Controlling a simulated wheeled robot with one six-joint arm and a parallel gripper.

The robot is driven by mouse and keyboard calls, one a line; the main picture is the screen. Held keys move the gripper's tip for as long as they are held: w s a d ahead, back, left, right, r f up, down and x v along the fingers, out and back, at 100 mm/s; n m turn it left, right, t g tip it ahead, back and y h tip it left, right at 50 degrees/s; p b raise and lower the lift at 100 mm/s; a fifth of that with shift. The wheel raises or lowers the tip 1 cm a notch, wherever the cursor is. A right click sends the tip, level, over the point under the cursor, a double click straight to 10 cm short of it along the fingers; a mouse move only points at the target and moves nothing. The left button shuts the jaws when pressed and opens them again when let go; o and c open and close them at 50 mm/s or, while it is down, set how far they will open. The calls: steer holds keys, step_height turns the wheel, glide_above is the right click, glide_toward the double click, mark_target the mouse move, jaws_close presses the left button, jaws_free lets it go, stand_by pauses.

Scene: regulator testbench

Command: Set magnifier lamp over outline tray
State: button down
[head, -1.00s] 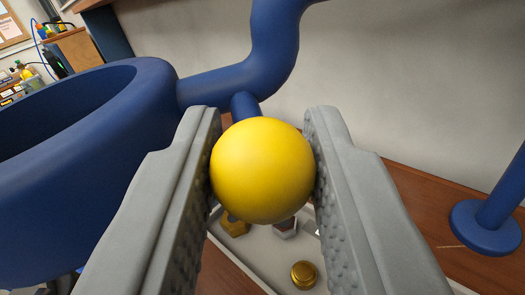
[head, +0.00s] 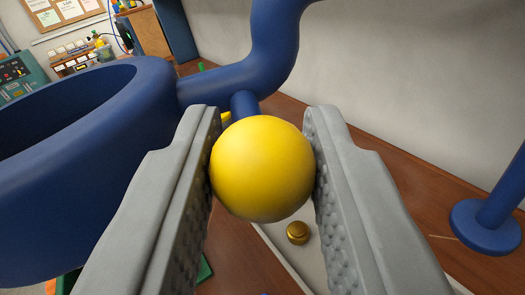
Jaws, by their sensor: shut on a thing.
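The magnifier lamp is blue, with a large ring head (head: 90,190) filling the left of the head view and a bent arm (head: 275,45) rising at the top. A yellow ball knob (head: 262,170) joins the lamp arm by a short blue stem. My gripper (head: 262,165) is shut on this knob, one grey finger on each side. A pale tray (head: 275,240) lies below and behind the knob, mostly hidden by the knob and right finger. A brass knurled part (head: 298,233) sits in it. I cannot see any outlines in the tray.
A blue post with a round foot (head: 488,232) stands on the brown bench (head: 395,190) at right. A pale wall (head: 390,70) rises behind. Shelves with small items (head: 85,55) and a pinboard (head: 65,12) are at far upper left. A green edge (head: 205,268) shows below.

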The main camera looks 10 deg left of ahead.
steer(key=shift+s+r, duration=0.1)
steer(key=shift+s, duration=0.05)
stand_by(0.3)
steer(key=c, duration=1.5)
jaws_free()
steer(key=shift+d, duration=0.1)
steer(key=shift+o, duration=0.2)
step_height(320, 180, up, 10)
